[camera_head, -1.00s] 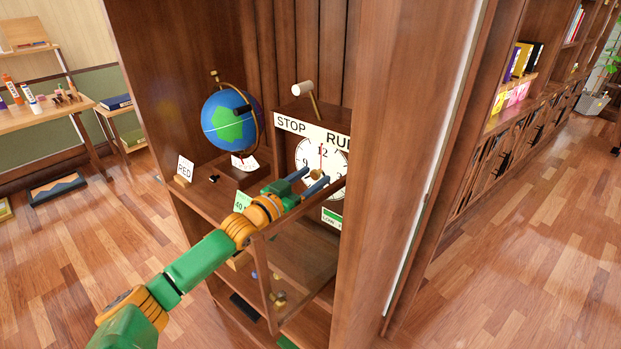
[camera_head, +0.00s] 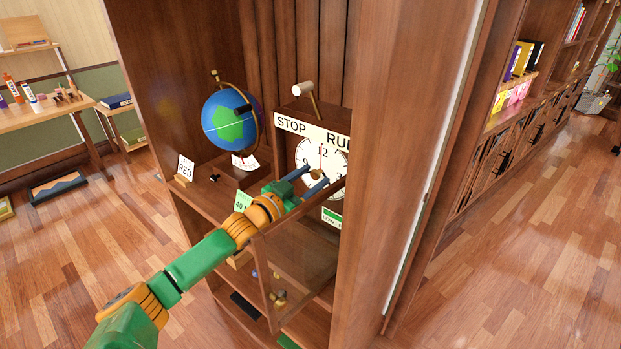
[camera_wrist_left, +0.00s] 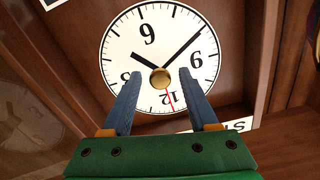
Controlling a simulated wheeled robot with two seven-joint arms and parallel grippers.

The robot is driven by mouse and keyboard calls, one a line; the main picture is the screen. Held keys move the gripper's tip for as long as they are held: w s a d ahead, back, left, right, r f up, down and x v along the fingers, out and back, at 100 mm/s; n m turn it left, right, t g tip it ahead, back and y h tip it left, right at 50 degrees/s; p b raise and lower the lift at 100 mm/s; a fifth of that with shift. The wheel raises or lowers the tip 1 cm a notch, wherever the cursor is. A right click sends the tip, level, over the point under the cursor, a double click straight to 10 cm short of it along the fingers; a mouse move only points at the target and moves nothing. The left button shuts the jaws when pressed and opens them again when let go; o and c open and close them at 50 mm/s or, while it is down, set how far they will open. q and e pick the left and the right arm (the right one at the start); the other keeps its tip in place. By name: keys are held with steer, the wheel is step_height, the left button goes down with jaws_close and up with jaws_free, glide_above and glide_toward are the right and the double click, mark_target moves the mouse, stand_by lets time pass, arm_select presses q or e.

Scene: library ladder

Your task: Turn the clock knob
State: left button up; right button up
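The clock (camera_head: 318,158) has a white face in a wooden case inside the cabinet, under a "STOP / RUN" sign. Its brass knob (camera_head: 316,174) sits at the middle of the face. The left wrist view shows the clock face (camera_wrist_left: 155,50) upside down, with black hands and a red hand around the knob (camera_wrist_left: 160,78). My left gripper (camera_head: 314,178) is in front of the clock, its two blue fingers apart. In the left wrist view the open fingers (camera_wrist_left: 158,84) stand on either side of the knob, with visible gaps to it. My right gripper is not in view.
A globe (camera_head: 229,120) stands on the shelf left of the clock. A lever (camera_head: 304,92) tops the clock case. An open glass door (camera_head: 300,265) hangs below my left forearm. The cabinet side panel (camera_head: 385,150) bounds the right. Open floor (camera_head: 520,260) lies beyond it.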

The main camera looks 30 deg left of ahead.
arm_select(q)
steer(key=shift+s+f, duration=0.15)
steer(key=shift+s, duration=0.3)
steer(key=s, duration=0.6)
steer(key=shift+a+b, duration=0.3)
steer(key=shift+b, duration=0.05)
